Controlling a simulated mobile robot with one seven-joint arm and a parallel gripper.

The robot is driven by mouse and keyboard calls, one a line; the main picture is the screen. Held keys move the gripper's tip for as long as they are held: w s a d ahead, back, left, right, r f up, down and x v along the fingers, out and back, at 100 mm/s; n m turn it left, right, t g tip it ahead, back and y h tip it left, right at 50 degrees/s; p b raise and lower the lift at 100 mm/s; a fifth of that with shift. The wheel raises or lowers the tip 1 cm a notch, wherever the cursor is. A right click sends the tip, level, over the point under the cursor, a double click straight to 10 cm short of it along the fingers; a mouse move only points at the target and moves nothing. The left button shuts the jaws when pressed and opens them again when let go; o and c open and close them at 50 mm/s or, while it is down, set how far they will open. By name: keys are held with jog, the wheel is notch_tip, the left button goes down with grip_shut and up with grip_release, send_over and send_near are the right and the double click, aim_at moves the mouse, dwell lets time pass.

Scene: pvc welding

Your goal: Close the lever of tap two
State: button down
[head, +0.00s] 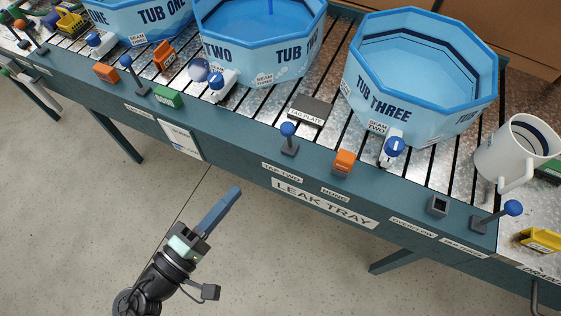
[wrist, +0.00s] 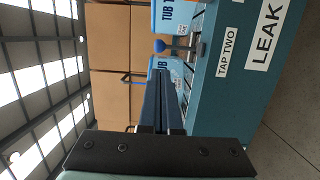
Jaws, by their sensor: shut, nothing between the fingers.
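The lever of tap two (head: 288,130) has a blue ball knob on a grey stem and base. It stands about upright on the front rail of the bench, behind the TAP TWO label (head: 281,172). In the wrist view the knob (wrist: 159,46) shows just beyond my fingertips, with its stem running right to the base. My gripper (head: 236,191) is shut and empty, its long blue-grey fingers pressed together. It is in front of the bench, left of and nearer than the lever, apart from it. The fingers also show in the wrist view (wrist: 161,80).
An orange block (head: 344,161) and a dark seam plate (head: 310,109) lie near the lever. Tub two (head: 262,45) and tub three (head: 420,75) stand behind. The tap three lever (head: 512,208) leans right. The floor before the bench is clear.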

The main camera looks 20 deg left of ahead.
aim_at(283, 129)
jog(key=p+x, duration=0.2)
jog(key=x, duration=1.2)
jog(key=shift+a+r, duration=0.1)
jog(key=w+r+g+p, duration=0.1)
jog(key=p, duration=0.3)
jog(key=shift+r, duration=0.2)
jog(key=shift+w+r+g+p, duration=0.15)
jog(key=shift+w+g+p, duration=0.4)
jog(key=shift+p, duration=0.55)
jog(key=shift+w+n+g+y+p, duration=0.1)
jog(key=shift+n+g+y+p, duration=0.2)
jog(key=shift+g+p, duration=0.1)
